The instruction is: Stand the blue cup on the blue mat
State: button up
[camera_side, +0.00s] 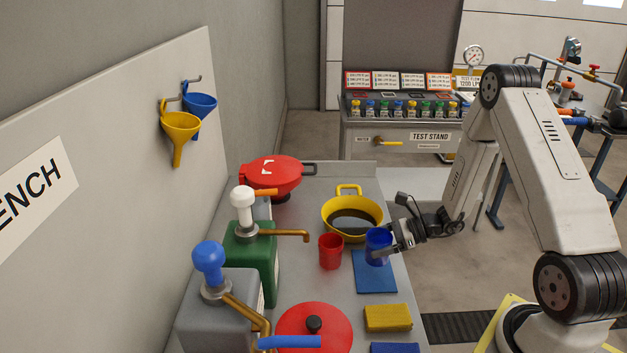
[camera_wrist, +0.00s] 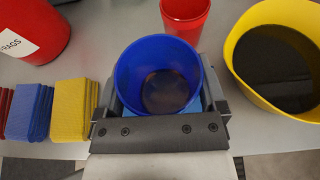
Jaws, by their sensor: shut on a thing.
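The blue cup (camera_side: 377,243) is upright between the fingers of my gripper (camera_side: 385,252), which is shut on it. In the side view the cup overlaps the far part of the flat blue mat (camera_side: 376,281). I cannot tell whether its base touches the mat or hangs just above it. In the wrist view I look down into the open blue cup (camera_wrist: 158,80), with a finger on each side and a brownish patch at its bottom. Only slivers of blue beside the cup there may be the mat.
A red cup (camera_side: 331,252) stands just left of the blue cup. A yellow pan (camera_side: 352,195) with dark liquid is behind. A yellow folded cloth (camera_side: 388,318) lies in front of the mat, with a blue cloth (camera_side: 395,348) nearer. A red lid (camera_side: 300,328) is front left.

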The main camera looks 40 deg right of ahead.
jog(key=shift+w+f, duration=0.2)
jog(key=shift+f, duration=1.55)
jog(key=shift+f, duration=0.2)
jog(key=o, duration=1.1)
jog(key=shift+r, duration=0.1)
jog(key=shift+d+r, duration=0.1)
jog(key=shift+r, duration=0.05)
jog(key=v, duration=1.2)
